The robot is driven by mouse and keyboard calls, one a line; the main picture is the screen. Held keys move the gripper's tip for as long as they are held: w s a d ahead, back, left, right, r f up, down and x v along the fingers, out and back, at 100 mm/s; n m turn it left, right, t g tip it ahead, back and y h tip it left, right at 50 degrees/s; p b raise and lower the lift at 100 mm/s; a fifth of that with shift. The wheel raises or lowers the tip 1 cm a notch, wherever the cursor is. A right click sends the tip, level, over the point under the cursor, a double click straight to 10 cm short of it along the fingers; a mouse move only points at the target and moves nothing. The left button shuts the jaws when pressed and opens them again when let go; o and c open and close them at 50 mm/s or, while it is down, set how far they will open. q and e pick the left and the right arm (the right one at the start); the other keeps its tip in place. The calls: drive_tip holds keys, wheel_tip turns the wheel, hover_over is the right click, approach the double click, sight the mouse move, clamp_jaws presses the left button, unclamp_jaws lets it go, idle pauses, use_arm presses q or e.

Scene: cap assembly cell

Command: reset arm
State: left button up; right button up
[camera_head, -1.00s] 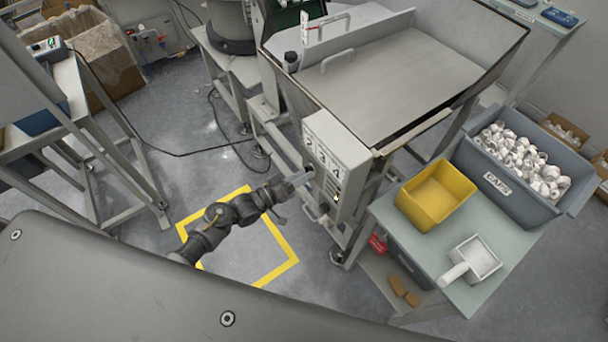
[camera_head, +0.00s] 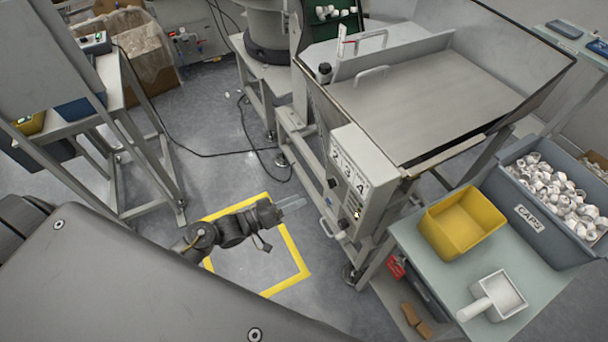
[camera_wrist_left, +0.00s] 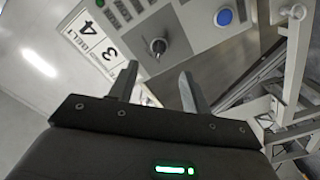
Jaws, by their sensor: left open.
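My left gripper (camera_head: 291,204) is over the floor, to the left of the control box (camera_head: 352,178) on the hopper machine, apart from it. In the left wrist view its two fingers (camera_wrist_left: 158,88) are spread with nothing between them. Beyond them that view shows the control box panel (camera_wrist_left: 185,35) with a black knob (camera_wrist_left: 158,46) and a blue button (camera_wrist_left: 224,17). My right gripper is not in view.
A hopper machine (camera_head: 440,85) stands at the centre right. A yellow floor square (camera_head: 299,262) lies below my arm. Another table (camera_head: 75,120) stands at left.

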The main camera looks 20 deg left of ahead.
use_arm(q)
drive_tip(key=s+a+f+m+g+y, duration=0.1)
drive_tip(key=s+a+f+g+y, duration=0.15)
drive_tip(key=f, duration=0.65)
drive_tip(key=s+a+f+m+g+y, duration=0.1)
drive_tip(key=s+a+f+y, duration=0.3)
drive_tip(key=f, duration=0.5)
drive_tip(key=s+a+f+m+g+y, duration=0.1)
drive_tip(key=s+a+f+g+y, duration=0.2)
drive_tip(key=f, duration=0.6)
drive_tip(key=s+d+f+g+y, duration=0.1)
drive_tip(key=s+f+g, duration=0.2)
drive_tip(key=s, duration=1.1)
drive_tip(key=s+d+f+g+y, duration=0.1)
drive_tip(key=s+f+g, duration=0.2)
drive_tip(key=s+f, duration=0.7)
drive_tip(key=s, duration=0.5)
drive_tip(key=shift+d+m, duration=0.2)
drive_tip(key=shift+m, duration=0.1)
